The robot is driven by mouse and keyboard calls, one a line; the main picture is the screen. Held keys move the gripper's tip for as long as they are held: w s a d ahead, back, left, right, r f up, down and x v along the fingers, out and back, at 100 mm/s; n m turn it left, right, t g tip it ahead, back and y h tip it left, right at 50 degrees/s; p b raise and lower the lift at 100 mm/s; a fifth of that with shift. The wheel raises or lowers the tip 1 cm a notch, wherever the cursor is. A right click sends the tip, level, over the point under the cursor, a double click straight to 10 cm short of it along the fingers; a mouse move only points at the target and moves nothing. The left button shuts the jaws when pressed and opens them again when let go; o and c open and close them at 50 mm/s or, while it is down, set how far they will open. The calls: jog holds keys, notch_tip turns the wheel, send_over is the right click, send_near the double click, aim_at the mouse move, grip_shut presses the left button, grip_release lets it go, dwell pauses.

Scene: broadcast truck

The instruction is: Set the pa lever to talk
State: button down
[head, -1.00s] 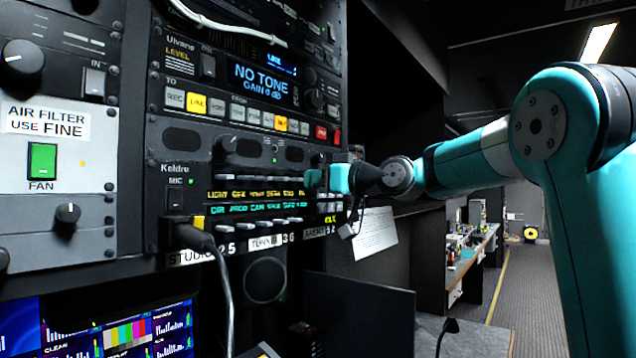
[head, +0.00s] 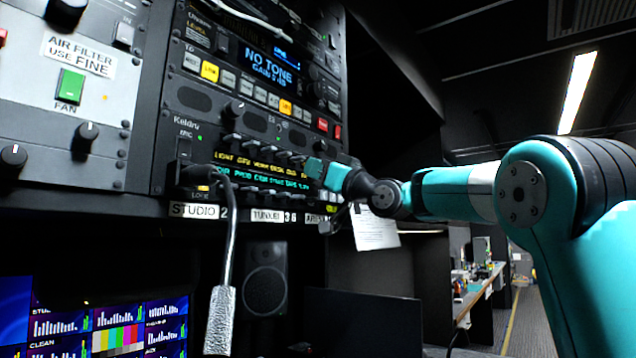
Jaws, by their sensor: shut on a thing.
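The intercom panel (head: 205,150), marked Keldru, is in the rack in the head view, with a row of small levers (head: 265,150) above lit yellow and green labels. My gripper (head: 316,170) is at the right end of this row, coming in from the right. Its teal fingers are shut on a small lever there, which they mostly hide. That end of the row is where the pa lever appears to be, but its label is too small to read surely. The lever's position cannot be told.
A cable (head: 229,235) plugged into the panel hangs in front of the rack. A tone unit (head: 265,68) sits above the panel. A paper sheet (head: 375,228) hangs right of my gripper. A speaker (head: 265,280) and monitors (head: 120,325) are below.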

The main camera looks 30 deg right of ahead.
jog(key=shift+f, duration=0.1)
jog(key=c, duration=1.1)
grip_release()
jog(key=b+v, duration=0.8)
jog(key=v, duration=0.9)
jog(key=shift+s+d, duration=0.2)
